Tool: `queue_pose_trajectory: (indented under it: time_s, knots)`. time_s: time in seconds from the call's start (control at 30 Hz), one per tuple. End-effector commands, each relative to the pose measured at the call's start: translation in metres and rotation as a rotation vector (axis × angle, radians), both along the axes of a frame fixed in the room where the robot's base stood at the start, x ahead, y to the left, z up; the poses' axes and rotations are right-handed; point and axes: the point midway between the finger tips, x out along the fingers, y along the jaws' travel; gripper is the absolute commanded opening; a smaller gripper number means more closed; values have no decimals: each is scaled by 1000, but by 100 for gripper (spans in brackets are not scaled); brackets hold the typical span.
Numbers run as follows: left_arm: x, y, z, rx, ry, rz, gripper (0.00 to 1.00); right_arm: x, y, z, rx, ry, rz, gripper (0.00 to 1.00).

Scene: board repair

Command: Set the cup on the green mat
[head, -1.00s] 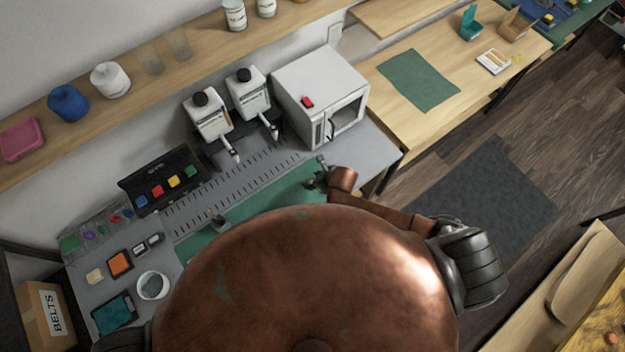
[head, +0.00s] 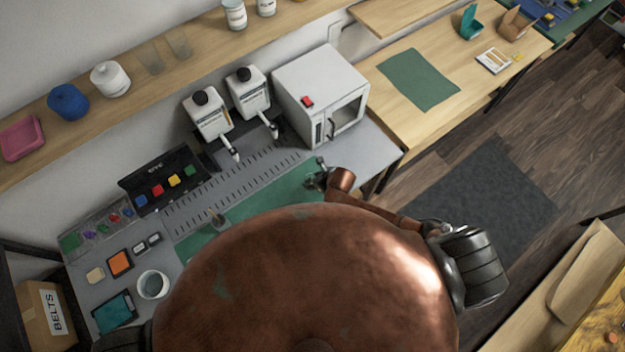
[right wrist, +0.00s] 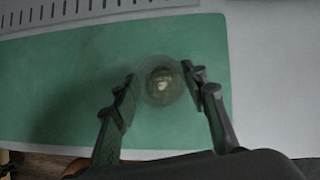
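A clear round cup (right wrist: 148,92) with a yellowish-brown base or content shows in the right wrist view, over the green mat (right wrist: 60,80). My right gripper (right wrist: 162,76) has a finger on each side of the cup, close to its wall. Whether the fingers press on it, and whether the cup touches the mat, I cannot tell. In the head view the right gripper (head: 318,178) is over the right end of the bench's green mat (head: 285,193), whose front is hidden by my body. My left gripper does not show clearly.
A white microwave-like box (head: 310,80) and two dispensers (head: 212,118) stand behind the mat. A white mug (head: 153,285) is at the bench's left. Another green mat (head: 418,80) lies on the wooden table. A small grey thing (head: 217,218) is at the mat's left.

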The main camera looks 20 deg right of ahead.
Motion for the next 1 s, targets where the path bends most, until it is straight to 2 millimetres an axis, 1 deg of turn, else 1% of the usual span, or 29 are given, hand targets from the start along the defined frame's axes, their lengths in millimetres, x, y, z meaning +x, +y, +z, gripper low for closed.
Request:
queue_pose_trajectory:
  time_s: [0.03, 0.2, 0.23, 0.47, 0.6, 0.67, 0.77, 1.0]
  knots:
    - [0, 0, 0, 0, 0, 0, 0, 0, 0, 0, 0, 0, -1, 44]
    - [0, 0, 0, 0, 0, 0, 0, 0, 0, 0, 0, 1, -1, 56]
    - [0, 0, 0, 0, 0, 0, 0, 0, 0, 0, 0, 1, -1, 57]
    - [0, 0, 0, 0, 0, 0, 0, 0, 0, 0, 0, 1, -2, 57]
    - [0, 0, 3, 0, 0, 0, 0, -2, -1, 6, 0, 1, -2, 57]
    - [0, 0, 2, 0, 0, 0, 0, -4, -3, 11, -1, -1, 0, 57]
    - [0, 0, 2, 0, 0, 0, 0, -11, -8, 24, -2, -1, 1, 57]
    - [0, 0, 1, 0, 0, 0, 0, -33, -21, 65, -2, -1, 2, 57]
